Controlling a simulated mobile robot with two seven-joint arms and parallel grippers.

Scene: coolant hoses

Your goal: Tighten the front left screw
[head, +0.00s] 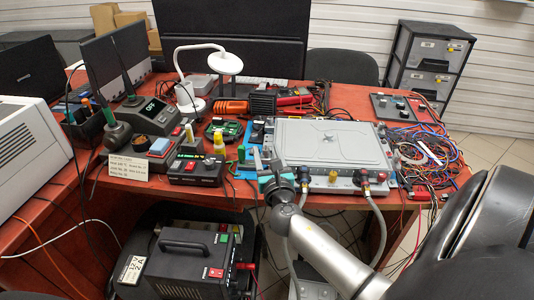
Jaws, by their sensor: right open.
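A grey metal unit with a flat lid (333,142) sits near the table's front edge, right of centre. Its front face carries several fittings, among them a red-topped one (381,177) and a small yellow part (333,177). Grey hoses (379,232) hang from the front fittings. My right gripper (266,161) is open, with its fingers pointing up and away, beside the unit's front left corner. I see nothing between the fingers. The front left screw cannot be made out; the gripper covers much of that corner. My left gripper is out of view.
A black control box (196,170) with coloured knobs stands left of the gripper, with a small green board (223,130) behind it. A white lamp (226,64) stands at the back. Tangled wires (425,155) fill the right side. A black power unit (180,262) is below the table edge.

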